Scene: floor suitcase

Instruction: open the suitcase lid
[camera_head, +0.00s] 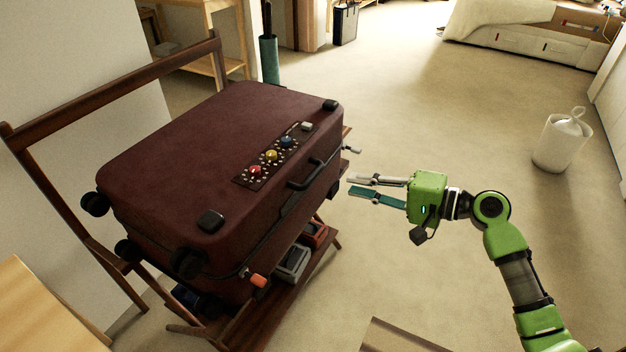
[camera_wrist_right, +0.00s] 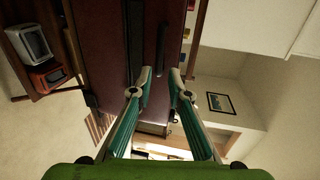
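The closed dark red suitcase (camera_head: 190,150) lies flat on a wooden rack in the head view. Its black handle (camera_head: 305,173) is on the side facing my right gripper. Coloured knobs sit on a dark strip on the lid near that side. My right gripper (camera_head: 349,185) is open and empty, a little to the right of the suitcase, fingers pointing at it. In the right wrist view, the open fingers (camera_wrist_right: 161,74) show in front of the suitcase side (camera_wrist_right: 98,40), with the dark handle (camera_wrist_right: 162,42) beyond them. My left gripper is not in view.
The wooden rack (camera_head: 120,68) has a back rail at the left and a lower shelf holding a grey and a red item. A white bin (camera_head: 562,140) stands at the right. A wooden surface (camera_head: 45,310) is at the lower left. The floor right of the suitcase is mostly free.

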